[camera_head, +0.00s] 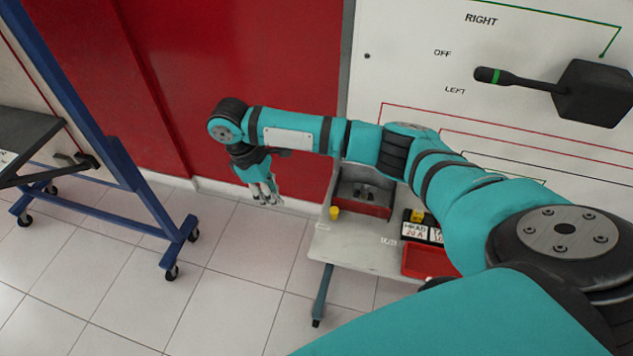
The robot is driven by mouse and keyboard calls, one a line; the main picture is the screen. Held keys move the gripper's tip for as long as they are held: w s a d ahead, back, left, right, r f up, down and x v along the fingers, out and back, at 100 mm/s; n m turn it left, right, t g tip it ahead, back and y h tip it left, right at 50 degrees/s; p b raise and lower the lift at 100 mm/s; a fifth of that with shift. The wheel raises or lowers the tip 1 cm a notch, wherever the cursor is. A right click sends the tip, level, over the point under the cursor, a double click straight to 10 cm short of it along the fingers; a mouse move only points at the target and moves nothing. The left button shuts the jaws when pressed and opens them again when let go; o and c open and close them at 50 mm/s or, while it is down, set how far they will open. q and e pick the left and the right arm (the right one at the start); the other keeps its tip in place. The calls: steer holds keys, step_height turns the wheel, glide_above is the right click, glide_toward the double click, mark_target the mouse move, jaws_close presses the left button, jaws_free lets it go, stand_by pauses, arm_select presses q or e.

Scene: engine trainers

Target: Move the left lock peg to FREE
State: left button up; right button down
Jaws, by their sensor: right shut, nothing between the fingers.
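My right arm comes in from the right and reaches across the view. Its gripper (265,190) points down, shut and empty, over the tiled floor to the left of the grey bench. It touches nothing that I can see. My left gripper is not in view. I cannot make out a lock peg or a FREE label in this view; my arm hides part of the bench and the panel.
The white panel (420,75) carries a black stalk (520,80) beside RIGHT, OFF and LEFT labels. The grey bench (335,245) holds a red-fronted tray (362,205), a yellow cap (334,212) and a red bin (425,262). A blue wheeled frame (140,190) stands left. Floor between is clear.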

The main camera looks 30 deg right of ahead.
steer(key=shift+g+h, duration=0.3)
steer(key=shift+h, duration=0.3)
steer(key=d+r, duration=0.1)
steer(key=r, duration=0.1)
steer(key=d+r, duration=0.2)
steer(key=shift+w+r, duration=0.1)
steer(key=shift+r, duration=0.15)
steer(key=s+d+f, duration=0.1)
steer(key=f, duration=0.2)
steer(key=s+d+f+p, duration=0.1)
steer(key=s+d+f, duration=0.1)
steer(key=f, duration=0.1)
steer(key=s+d+f, duration=0.1)
steer(key=d+f, duration=0.1)
steer(key=f, duration=0.1)
steer(key=shift+s+d+f, duration=0.1)
steer(key=shift+s, duration=0.3)
steer(key=shift+s+d, duration=0.25)
steer(key=shift+f, duration=0.1)
steer(key=shift+s+p, duration=0.1)
steer(key=shift+p, duration=0.35)
steer(key=shift+s+a+n+p, duration=0.1)
steer(key=shift+s+n+p, duration=0.1)
steer(key=shift+n+p, duration=0.1)
